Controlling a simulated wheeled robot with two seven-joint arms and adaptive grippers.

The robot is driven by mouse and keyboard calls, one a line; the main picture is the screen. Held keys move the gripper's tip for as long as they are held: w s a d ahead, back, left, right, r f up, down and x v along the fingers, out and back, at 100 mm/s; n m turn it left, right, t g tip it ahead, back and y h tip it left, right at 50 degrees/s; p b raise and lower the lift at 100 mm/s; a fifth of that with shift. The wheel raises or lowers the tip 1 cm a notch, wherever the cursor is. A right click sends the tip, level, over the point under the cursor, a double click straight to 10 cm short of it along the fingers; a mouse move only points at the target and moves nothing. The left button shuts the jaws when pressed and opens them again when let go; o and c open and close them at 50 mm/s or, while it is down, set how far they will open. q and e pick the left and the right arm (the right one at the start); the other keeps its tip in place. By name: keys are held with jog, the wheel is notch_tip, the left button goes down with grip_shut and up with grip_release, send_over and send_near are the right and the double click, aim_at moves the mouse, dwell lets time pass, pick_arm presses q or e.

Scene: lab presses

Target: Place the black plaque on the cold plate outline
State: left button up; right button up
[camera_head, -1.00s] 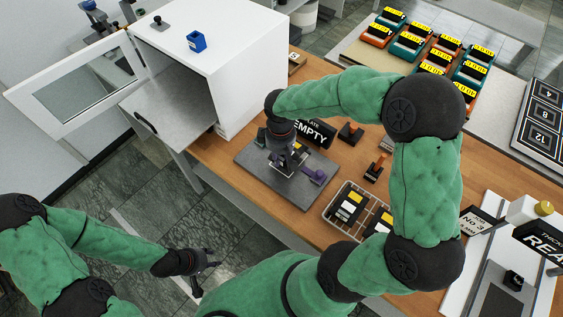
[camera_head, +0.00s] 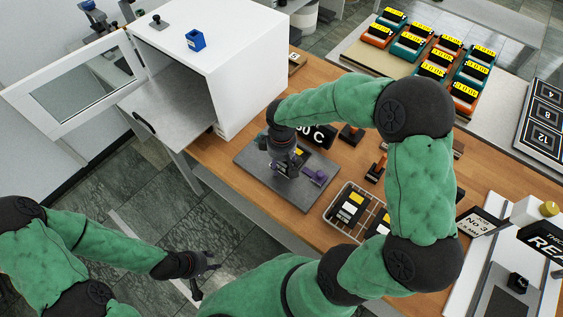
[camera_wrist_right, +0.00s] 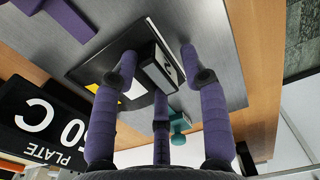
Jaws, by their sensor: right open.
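A grey metal plate (camera_head: 258,172) lies on the wooden bench, and its surface also shows in the right wrist view (camera_wrist_right: 215,75). On it, a flat black plaque (camera_wrist_right: 88,72) with a yellow patch and a black block with a white label (camera_wrist_right: 160,70) sit below my right gripper (camera_head: 290,170). The right gripper's purple fingers (camera_wrist_right: 160,85) are spread around the block, open; I cannot tell whether they touch it. The gripper hides most of the plaque in the head view. No cold plate outline can be made out. My left gripper (camera_head: 205,268) is open and empty, away from the bench.
A black sign reading "50 C" and "PLATE" (camera_wrist_right: 45,120) stands behind the plate. A wire rack (camera_head: 345,212) with black, yellow and white pieces stands to the right. A white open-door cabinet (camera_head: 225,70) is at the back left. Orange-handled tools (camera_head: 377,167) stand nearby.

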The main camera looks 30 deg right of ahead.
jog(key=shift+r, duration=0.25)
notch_tip(320, 180, up, 12)
jog(key=p, duration=0.3)
